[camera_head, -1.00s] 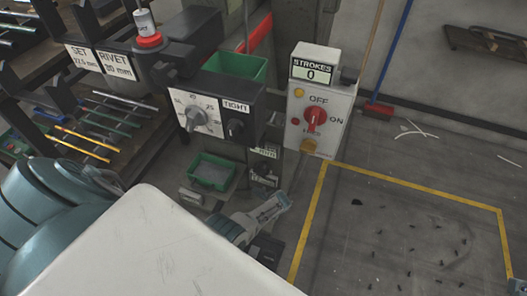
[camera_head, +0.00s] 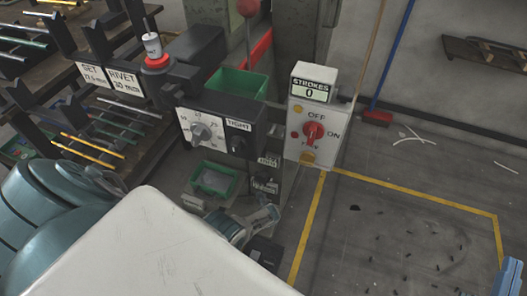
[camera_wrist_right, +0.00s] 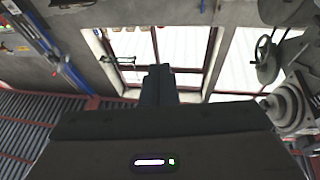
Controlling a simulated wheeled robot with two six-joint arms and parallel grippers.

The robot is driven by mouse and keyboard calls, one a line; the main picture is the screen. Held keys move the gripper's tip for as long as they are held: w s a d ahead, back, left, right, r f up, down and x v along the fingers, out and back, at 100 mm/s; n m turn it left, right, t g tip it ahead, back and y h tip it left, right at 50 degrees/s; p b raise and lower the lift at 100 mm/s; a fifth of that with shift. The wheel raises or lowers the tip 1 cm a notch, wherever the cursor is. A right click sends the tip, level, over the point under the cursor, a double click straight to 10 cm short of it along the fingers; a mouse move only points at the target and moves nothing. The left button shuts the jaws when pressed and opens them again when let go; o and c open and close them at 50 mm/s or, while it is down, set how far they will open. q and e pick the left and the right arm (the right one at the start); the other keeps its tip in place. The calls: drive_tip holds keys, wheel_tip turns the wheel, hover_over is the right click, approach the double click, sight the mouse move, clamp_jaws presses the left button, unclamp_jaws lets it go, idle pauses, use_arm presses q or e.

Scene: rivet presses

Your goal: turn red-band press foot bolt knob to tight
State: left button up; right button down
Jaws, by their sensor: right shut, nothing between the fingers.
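The press head (camera_head: 195,50) carries a white cylinder with a red band (camera_head: 155,61). On the dark panel below it are a grey dial (camera_head: 200,132) with a number scale and a black knob (camera_head: 238,145) under a TIGHT label (camera_head: 239,125). The knob's exact setting is too small to read.
A white box (camera_head: 312,120) with a red switch and a strokes counter reading 0 stands right of the panel. A green bin (camera_head: 238,84) is behind it, a green tray (camera_head: 214,179) below. A rack of rods (camera_head: 95,140) stands left. Floor is open to the right.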

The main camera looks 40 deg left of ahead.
use_arm(q)
drive_tip(key=shift+m, duration=0.4)
use_arm(e)
drive_tip(key=shift+f+g, duration=0.8)
drive_tip(key=shift+f, duration=0.4)
use_arm(q)
drive_tip(key=o, duration=1)
